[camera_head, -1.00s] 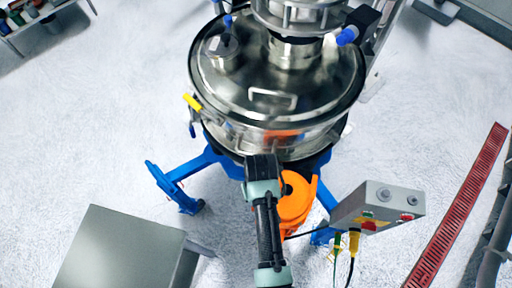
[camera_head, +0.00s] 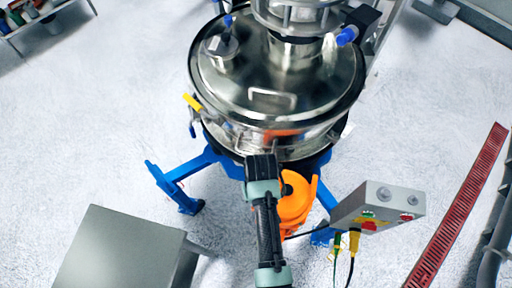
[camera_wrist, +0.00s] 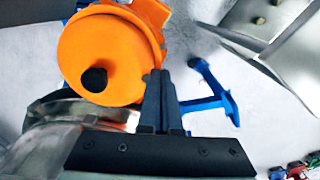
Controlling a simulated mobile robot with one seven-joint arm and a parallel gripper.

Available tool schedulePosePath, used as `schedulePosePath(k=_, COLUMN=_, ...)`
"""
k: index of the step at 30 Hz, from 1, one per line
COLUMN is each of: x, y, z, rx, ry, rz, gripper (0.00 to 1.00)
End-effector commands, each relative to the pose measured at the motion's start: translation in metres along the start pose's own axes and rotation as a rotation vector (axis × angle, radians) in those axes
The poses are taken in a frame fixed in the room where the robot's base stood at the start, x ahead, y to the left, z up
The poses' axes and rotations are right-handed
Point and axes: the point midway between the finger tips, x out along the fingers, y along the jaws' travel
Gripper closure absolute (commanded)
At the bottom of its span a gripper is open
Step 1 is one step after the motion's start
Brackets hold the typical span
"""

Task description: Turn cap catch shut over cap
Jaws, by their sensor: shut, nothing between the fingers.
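The orange round housing (camera_head: 296,205) sits under the front of the steel sifter. In the wrist view its round orange end cover (camera_wrist: 105,55) shows with a black knob (camera_wrist: 94,79) on it. I take this cover to be the cap, but no catch can be made out clearly. My gripper (camera_wrist: 161,75) is shut and empty, its fingertips beside the cover's right edge in the wrist view. I cannot tell whether they touch it. In the head view my gripper (camera_head: 261,158) is at the sifter's front, and my arm hides part of the housing.
The steel sifter (camera_head: 240,90) stands on blue legs (camera_head: 178,178), with a yellow handle (camera_head: 192,102) at its left rim. A grey control box (camera_head: 376,205) with cables is right of the housing. A grey table (camera_head: 120,250) is at lower left. Open floor lies between.

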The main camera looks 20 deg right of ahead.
Motion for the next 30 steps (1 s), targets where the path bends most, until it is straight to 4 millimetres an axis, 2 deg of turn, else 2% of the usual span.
schedulePosePath(k=30, x=0.031, y=0.0, z=0.0, rx=0.0, ry=0.0, rz=0.0, gripper=1.0)
